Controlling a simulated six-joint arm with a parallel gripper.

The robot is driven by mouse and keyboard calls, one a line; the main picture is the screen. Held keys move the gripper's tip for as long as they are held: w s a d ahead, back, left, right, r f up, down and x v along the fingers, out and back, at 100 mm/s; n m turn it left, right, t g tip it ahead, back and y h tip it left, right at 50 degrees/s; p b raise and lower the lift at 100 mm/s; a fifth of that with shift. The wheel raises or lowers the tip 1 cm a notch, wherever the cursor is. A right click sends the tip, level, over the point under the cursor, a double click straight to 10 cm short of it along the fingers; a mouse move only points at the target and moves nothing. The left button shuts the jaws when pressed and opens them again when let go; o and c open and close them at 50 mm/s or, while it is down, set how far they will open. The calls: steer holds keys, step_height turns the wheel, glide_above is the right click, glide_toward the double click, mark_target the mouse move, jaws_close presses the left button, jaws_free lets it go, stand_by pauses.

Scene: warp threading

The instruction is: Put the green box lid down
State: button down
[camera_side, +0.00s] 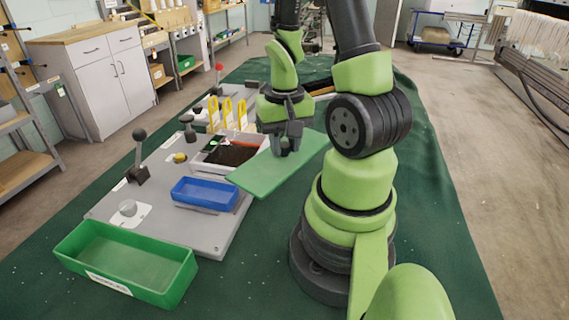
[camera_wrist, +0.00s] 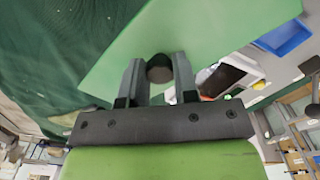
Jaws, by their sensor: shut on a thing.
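The green box lid (camera_side: 279,172) is a flat green plate with a dark knob on top. My gripper (camera_side: 285,142) is shut on the lid's knob and holds the lid near the right edge of the grey board. In the wrist view the dark knob (camera_wrist: 160,68) sits between the two fingers, and the lid (camera_wrist: 215,35) spreads out beyond them. The open green box (camera_side: 128,262) stands at the front left on the green cloth, with a white label on its front. I cannot tell whether the lid touches anything below it.
A blue tray (camera_side: 205,193) and a container with dark contents (camera_side: 229,153) are on the grey board (camera_side: 160,205). A black-knobbed lever (camera_side: 138,158) and yellow uprights (camera_side: 228,112) also stand there. Green cloth (camera_side: 262,280) is clear between the box and my base.

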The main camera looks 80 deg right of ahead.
mark_target(284, 155)
steer(key=shift+f, duration=2.2)
steer(key=shift+f, duration=0.1)
steer(key=shift+f, duration=0.5)
steer(key=c, duration=0.9)
jaws_free()
